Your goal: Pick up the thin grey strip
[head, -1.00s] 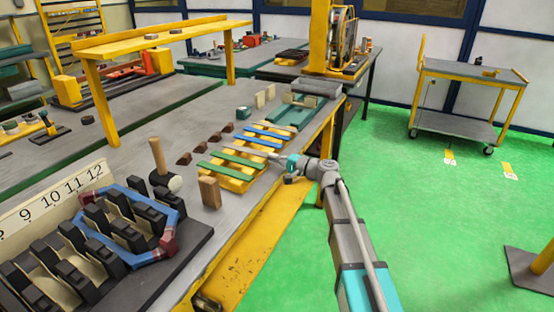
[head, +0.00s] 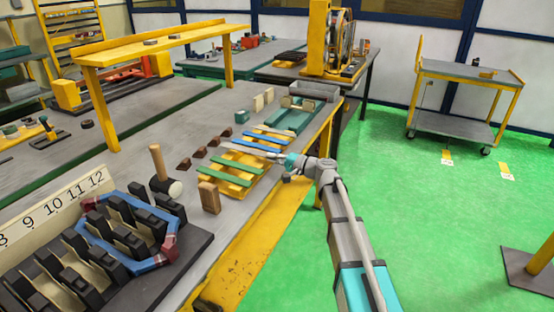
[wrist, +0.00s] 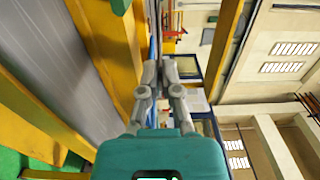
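My gripper (head: 281,158) reaches in from the right over the bench edge, at the right end of the strips on a yellow rack (head: 207,173). Green strips (head: 237,165) and blue strips (head: 252,146) lie across this rack. A pale, thin shape lies just left of my gripper in the head view; I cannot tell finger from grey strip there. In the wrist view the two grey fingertips (wrist: 160,68) are close together with a narrow gap. No grey strip can be made out clearly between them. A blue strip edge (wrist: 154,38) shows beyond the fingertips.
A wooden block (head: 209,196), a mallet (head: 165,176) and the stator with black blocks (head: 150,230) stand nearer on the bench. Small brown blocks (head: 199,152) lie behind the rack.

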